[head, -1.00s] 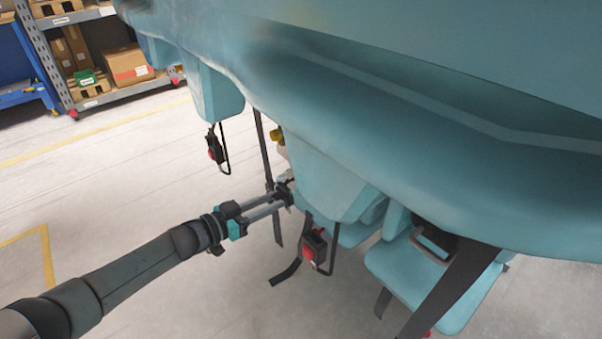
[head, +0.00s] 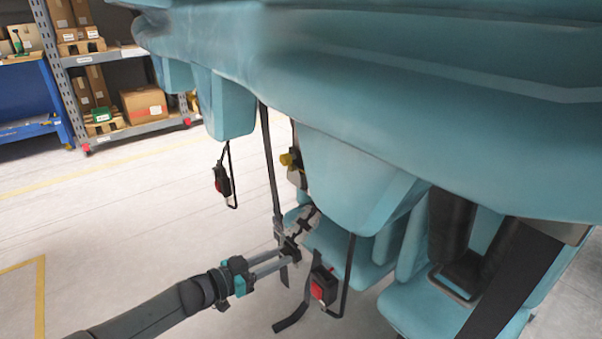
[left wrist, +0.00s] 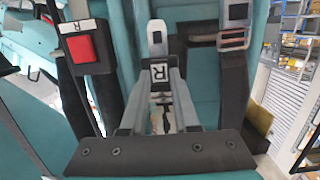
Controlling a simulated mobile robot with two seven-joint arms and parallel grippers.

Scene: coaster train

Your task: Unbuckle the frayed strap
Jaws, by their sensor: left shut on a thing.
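My left gripper (head: 290,246) is shut on a buckle tongue, beside the hanging black strap (head: 268,165) and in front of a teal seat. A black buckle with a red button (left wrist: 82,48) stands apart at left, also marked "R". In the head view, a red-button buckle (head: 320,287) hangs right of my gripper. A pale, rough patch (head: 304,220) shows near my fingertips; whether this is fraying I cannot tell. My right gripper is out of view.
The teal train body (head: 400,60) overhangs the top. Another red-button buckle (head: 221,178) hangs to the left. Dark straps with a metal loop (head: 455,285) lie by the right seat. A shelf with boxes (head: 145,104) stands at the back left. Floor at left is clear.

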